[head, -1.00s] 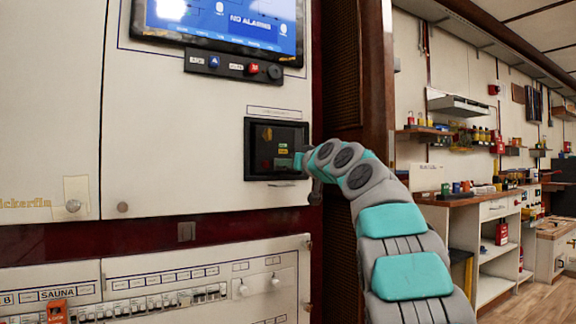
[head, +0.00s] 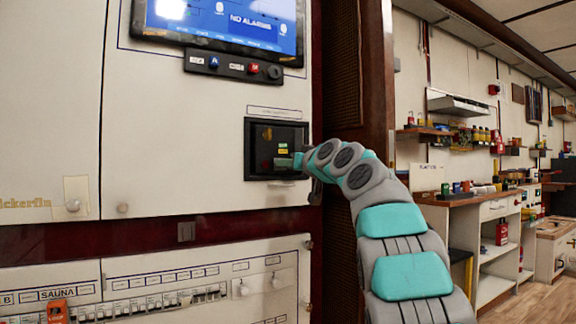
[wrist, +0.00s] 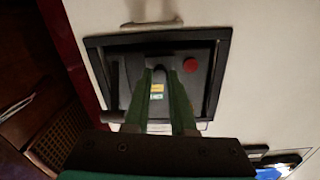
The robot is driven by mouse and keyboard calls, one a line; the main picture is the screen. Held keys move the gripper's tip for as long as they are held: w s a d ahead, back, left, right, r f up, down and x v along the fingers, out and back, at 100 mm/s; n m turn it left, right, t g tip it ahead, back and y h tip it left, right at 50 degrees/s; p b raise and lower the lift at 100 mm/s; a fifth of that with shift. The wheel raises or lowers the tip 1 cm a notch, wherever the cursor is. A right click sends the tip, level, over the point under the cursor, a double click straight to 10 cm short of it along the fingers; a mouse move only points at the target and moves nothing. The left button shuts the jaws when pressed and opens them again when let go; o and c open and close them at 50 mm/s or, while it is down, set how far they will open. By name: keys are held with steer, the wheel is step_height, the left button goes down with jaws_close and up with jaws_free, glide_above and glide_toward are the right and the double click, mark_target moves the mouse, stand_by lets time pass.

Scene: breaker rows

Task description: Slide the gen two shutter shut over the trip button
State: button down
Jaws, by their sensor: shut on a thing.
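The black recessed trip box (head: 249,150) is set in the cream cabinet front, below the screen. It also shows in the wrist view (wrist: 222,75), where the picture is turned over. The red trip button (wrist: 190,65) is uncovered there, just right of my fingertips. My gripper (wrist: 160,72) reaches into the recess and is shut on a small dark piece, seemingly the shutter's tab (wrist: 160,62). Yellow and green labels (wrist: 157,91) show between the fingers. In the head view my gripper (head: 298,161) is at the box's right side. The shutter's full outline cannot be made out.
A pale handle (wrist: 151,24) is beside the box. The screen (head: 225,22) and its button strip (head: 232,66) are above, breaker rows (head: 150,305) below. A dark wooden post (head: 377,80) stands close right of the cabinet. Shelves and a workbench (head: 465,200) are farther right.

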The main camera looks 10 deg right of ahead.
stand_by(0.3)
steer(key=a, duration=0.2)
steer(key=s+a+b, duration=0.1)
steer(key=a, duration=0.1)
steer(key=shift+s+a+f, duration=0.1)
steer(key=shift+s+a, duration=0.1)
steer(key=shift+a, duration=0.05)
steer(key=c, duration=0.7)
jaws_free()
steer(key=shift+a, duration=0.1)
steer(key=shift+c, duration=0.2)
steer(key=b+v, duration=0.2)
steer(key=v, duration=0.6)
